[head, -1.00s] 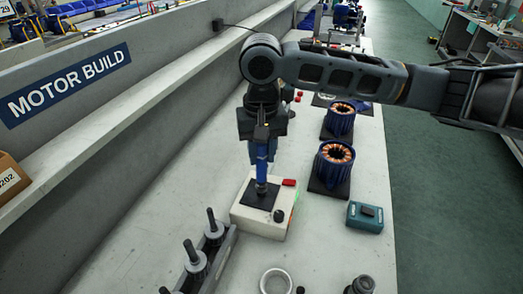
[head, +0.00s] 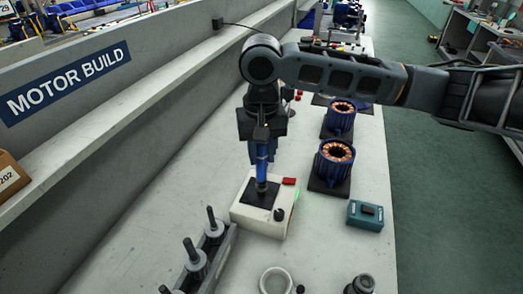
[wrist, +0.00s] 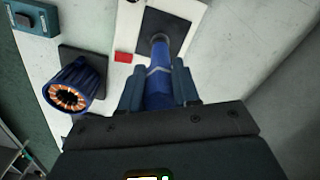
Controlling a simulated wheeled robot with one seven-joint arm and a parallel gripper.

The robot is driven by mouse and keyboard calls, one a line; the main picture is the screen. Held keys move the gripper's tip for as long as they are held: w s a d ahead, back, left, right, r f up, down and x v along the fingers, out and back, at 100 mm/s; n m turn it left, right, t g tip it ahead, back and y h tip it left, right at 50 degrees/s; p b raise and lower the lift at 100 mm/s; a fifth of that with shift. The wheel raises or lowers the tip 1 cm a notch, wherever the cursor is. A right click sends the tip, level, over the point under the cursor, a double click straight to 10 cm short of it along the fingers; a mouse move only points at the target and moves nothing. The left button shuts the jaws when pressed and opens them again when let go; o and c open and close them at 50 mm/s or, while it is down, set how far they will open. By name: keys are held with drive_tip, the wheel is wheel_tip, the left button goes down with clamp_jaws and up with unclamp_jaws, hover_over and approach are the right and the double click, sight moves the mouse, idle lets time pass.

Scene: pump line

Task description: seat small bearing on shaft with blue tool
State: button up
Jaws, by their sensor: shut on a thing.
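My gripper (head: 262,140) is shut on the blue tool (head: 262,168), which points down and also shows in the wrist view (wrist: 158,88). The tool's lower end meets the black pad on top of a white box (head: 252,219). Several upright dark shafts with grey bodies (head: 196,262) stand in a rack at the lower left.
Two blue stators with copper windings (head: 336,165) stand on black plates to the right. A teal box (head: 365,215) lies near the right edge of the bench. A pale ring (head: 276,281) and a dark round part (head: 361,286) are at the front. A wall runs along the left.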

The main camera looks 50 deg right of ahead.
drive_tip(key=shift+f, duration=0.65)
idle(0.5)
drive_tip(key=shift+r, duration=0.15)
idle(0.4)
drive_tip(key=shift+r+p, duration=0.9)
drive_tip(key=shift+r, duration=1)
drive_tip(key=shift+r, duration=4.9)
